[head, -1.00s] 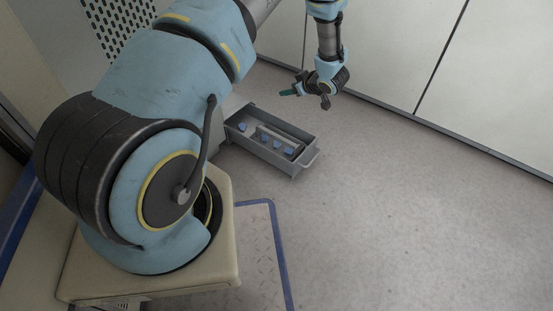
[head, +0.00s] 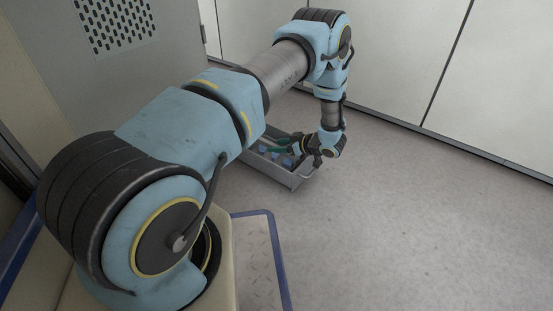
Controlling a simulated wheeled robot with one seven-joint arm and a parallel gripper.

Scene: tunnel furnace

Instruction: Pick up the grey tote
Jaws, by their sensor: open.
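The grey tote (head: 284,181) is a long open box on the floor beside the grey cabinet, with blue pieces (head: 262,150) inside and a handle at its right end. My arm hides part of its left and far sides. My gripper (head: 285,143) is open and reaches over the tote, with its teal fingers pointing left above the inside. I cannot tell whether the fingers touch anything in the tote.
A grey cabinet with a perforated panel (head: 117,22) stands at the left behind my arm. White wall panels (head: 390,50) run along the back. The floor (head: 410,220) to the right is clear.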

